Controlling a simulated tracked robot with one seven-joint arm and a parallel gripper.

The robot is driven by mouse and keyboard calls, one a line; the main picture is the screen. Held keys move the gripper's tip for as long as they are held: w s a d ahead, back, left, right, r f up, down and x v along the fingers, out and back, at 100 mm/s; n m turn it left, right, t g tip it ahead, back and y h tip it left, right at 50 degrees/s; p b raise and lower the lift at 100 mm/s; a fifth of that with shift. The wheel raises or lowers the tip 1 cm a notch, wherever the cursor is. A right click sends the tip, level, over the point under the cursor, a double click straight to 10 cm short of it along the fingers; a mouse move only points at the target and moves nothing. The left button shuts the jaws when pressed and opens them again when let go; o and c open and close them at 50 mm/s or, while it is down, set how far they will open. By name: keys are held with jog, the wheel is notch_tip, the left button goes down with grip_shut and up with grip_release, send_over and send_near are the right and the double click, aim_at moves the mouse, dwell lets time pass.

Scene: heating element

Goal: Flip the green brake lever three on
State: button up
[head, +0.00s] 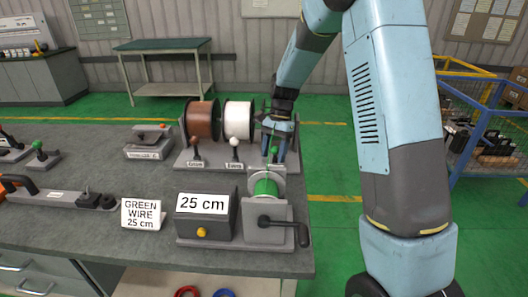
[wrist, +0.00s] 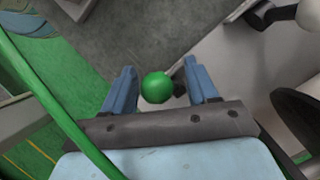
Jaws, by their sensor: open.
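The green brake lever has a round green knob (wrist: 157,87), which in the wrist view sits between the two blue fingers of my gripper (wrist: 161,92). The fingers stand apart, with a gap on each side of the knob. In the head view my gripper (head: 277,148) points down over the right end of the spool stand, and the green knob (head: 273,151) shows at its fingers. The lever's base is mostly hidden by my gripper. Two like levers with a brown knob (head: 194,142) and a white knob (head: 234,142) stand to its left.
The brown spool (head: 201,119) and white spool (head: 238,119) stand left of my gripper. A crank unit with green wire (head: 265,188) and a 25 cm box (head: 205,218) stand in front. A green wire (wrist: 62,112) crosses the wrist view at left.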

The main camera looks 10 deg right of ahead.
jog(key=shift+r, duration=0.1)
jog(key=v, duration=1.3)
jog(key=shift+w+r, duration=0.2)
jog(key=shift+d, duration=0.15)
